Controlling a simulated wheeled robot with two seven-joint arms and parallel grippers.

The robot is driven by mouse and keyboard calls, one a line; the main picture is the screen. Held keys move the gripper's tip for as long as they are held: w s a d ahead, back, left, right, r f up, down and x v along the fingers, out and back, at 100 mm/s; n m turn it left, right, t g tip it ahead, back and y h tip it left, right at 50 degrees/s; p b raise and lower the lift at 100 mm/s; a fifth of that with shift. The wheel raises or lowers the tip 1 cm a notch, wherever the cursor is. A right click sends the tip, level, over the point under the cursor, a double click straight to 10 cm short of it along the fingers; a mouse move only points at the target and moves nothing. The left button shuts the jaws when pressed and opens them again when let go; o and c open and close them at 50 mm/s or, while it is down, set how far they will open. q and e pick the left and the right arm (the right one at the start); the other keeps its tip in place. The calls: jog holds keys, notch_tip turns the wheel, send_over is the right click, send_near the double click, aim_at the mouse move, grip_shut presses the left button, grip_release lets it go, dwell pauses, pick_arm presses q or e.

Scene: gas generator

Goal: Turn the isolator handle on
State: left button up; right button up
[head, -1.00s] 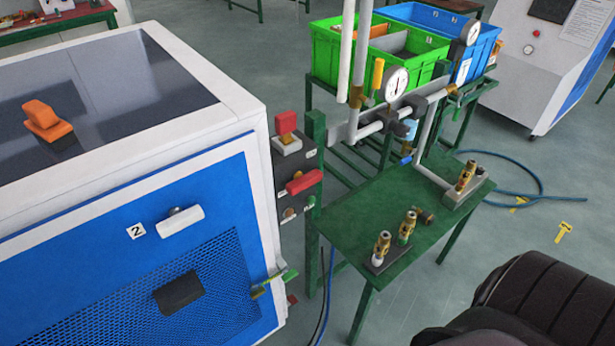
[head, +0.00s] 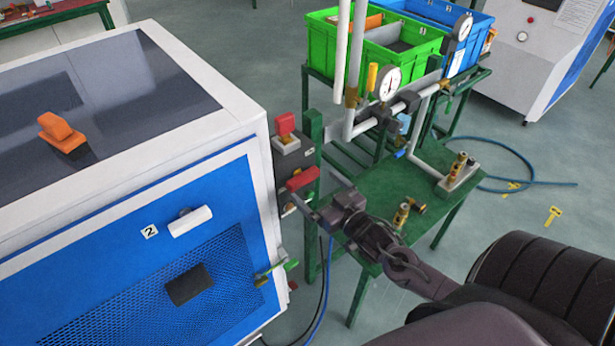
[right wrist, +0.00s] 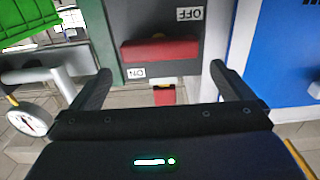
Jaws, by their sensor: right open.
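The red isolator handle (head: 302,179) lies roughly crosswise on a grey panel (head: 291,158) beside the blue and white cabinet. In the right wrist view the handle (right wrist: 160,50) lies between upside-down OFF and ON labels. My right gripper (head: 303,207) is in front of the panel, close to the handle. In the right wrist view its two fingers (right wrist: 160,72) are spread wide, with the handle seen between and beyond them. Nothing is held, and I see no contact with the handle. My left gripper is not in view.
Pipes with gauges (head: 387,83) stand behind the green table (head: 384,179), which bears brass fittings (head: 402,214). The cabinet (head: 110,262) borders the panel on the left. Green (head: 325,52) and blue bins stand behind.

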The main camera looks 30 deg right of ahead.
aim_at(306, 179)
jog(key=shift+w+a+p, duration=0.2)
jog(key=shift+w+p, duration=0.1)
jog(key=shift+w, duration=2.05)
jog(key=c, duration=0.8)
